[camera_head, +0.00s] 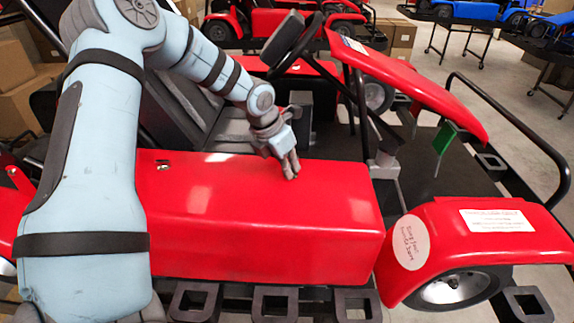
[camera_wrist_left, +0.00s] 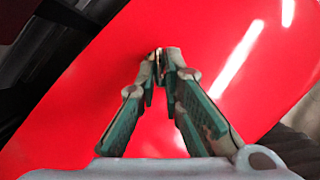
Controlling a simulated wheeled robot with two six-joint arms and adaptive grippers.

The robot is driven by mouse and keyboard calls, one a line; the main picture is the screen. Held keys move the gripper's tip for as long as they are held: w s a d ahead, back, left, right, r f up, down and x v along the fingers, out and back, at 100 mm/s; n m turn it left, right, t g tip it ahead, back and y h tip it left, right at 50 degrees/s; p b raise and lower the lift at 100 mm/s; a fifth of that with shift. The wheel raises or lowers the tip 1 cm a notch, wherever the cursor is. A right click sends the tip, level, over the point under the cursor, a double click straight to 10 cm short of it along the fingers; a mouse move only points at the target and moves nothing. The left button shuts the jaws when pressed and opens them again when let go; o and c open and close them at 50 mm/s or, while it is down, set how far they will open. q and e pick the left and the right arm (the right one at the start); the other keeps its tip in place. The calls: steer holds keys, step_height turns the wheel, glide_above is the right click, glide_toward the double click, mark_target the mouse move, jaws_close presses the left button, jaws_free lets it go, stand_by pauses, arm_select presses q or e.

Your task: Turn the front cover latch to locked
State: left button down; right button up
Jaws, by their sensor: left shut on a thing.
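The red side cover (camera_head: 250,225) of the kart lies across the middle of the head view, with a smooth, shiny top. My left gripper (camera_head: 291,170) reaches down to the top of this cover, toward its front end. In the wrist view the left gripper (camera_wrist_left: 166,62) has its green-padded fingers converging, with the tips nearly together on a small thing at the red surface. This is the front cover latch, mostly hidden by the fingertips, so its turned position cannot be read. A second small latch (camera_head: 163,165) sits on the cover's rear part, clear of the gripper. My right gripper is not in view.
The black seat (camera_head: 185,110) and steering wheel (camera_head: 290,42) stand just behind the cover. A red front fender (camera_head: 470,245) with stickers is at the right. A green tab (camera_head: 444,137) stands near the nose. Black square brackets (camera_head: 275,303) line the near edge. The cover's top is otherwise clear.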

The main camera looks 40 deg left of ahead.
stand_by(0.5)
arm_select(q)
steer(key=c, duration=1.7)
jaws_free()
steer(key=shift+w, duration=0.2)
steer(key=shift+o, duration=0.2)
steer(key=v, duration=1.2)
steer(key=shift+r, duration=0.1)
steer(key=shift+c, duration=0.3)
